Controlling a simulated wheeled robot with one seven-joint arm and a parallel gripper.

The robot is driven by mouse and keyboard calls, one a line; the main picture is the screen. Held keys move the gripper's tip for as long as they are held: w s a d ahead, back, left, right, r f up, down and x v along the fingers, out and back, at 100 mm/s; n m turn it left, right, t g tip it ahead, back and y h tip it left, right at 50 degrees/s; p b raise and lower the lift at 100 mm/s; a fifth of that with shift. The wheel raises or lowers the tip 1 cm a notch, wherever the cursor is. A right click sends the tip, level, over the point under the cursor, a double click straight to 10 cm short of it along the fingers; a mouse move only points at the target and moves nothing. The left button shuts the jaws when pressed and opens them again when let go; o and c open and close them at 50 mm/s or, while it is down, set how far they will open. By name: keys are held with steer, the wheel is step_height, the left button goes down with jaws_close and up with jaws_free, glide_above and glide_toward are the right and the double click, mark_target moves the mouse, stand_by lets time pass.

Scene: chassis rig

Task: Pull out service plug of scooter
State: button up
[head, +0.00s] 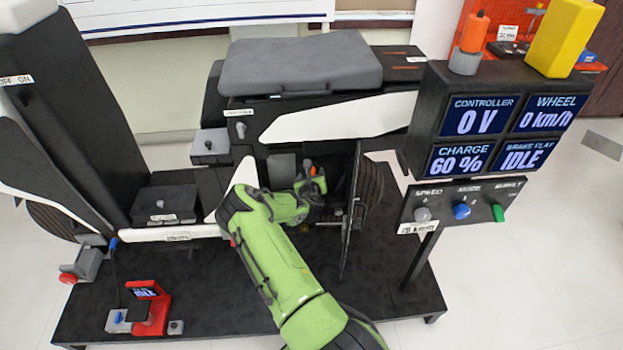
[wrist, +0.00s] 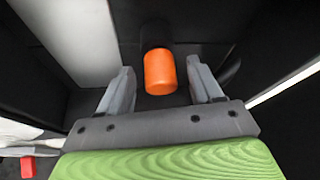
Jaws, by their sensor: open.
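The scooter (head: 342,117) stands on a dark platform, with black and white panels and a grey seat. In the wrist view an orange cylinder (wrist: 160,70), which looks like the service plug, sticks out of a dark recess. My gripper (wrist: 159,80) is open, with one grey finger on each side of the cylinder and visible gaps between. In the head view my gripper (head: 316,186) is inside the opening below the seat, partly hidden, with a small orange patch beside it. Whether the fingers reach fully along the cylinder is hard to tell.
A display box (head: 490,122) reads 0 V, 0 km/h, 60 % and IDLE. Knobs sit on a panel (head: 462,206) below it. A red stand (head: 152,305) is at the platform's front left. Scooter panels closely surround my gripper.

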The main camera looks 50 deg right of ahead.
steer(key=shift+w+d+f, duration=0.15)
steer(key=shift+w+d, duration=0.15)
steer(key=c, duration=1.1)
steer(key=shift+o, duration=0.2)
steer(key=shift+s+a+f, duration=0.2)
steer(key=shift+s+a, duration=1.45)
steer(key=shift+s, duration=0.3)
steer(key=s+a, duration=0.1)
steer(key=s+a+b, duration=0.2)
steer(key=shift+s+a+f, duration=0.1)
steer(key=shift+s+f, duration=0.15)
steer(key=shift+s, duration=0.15)
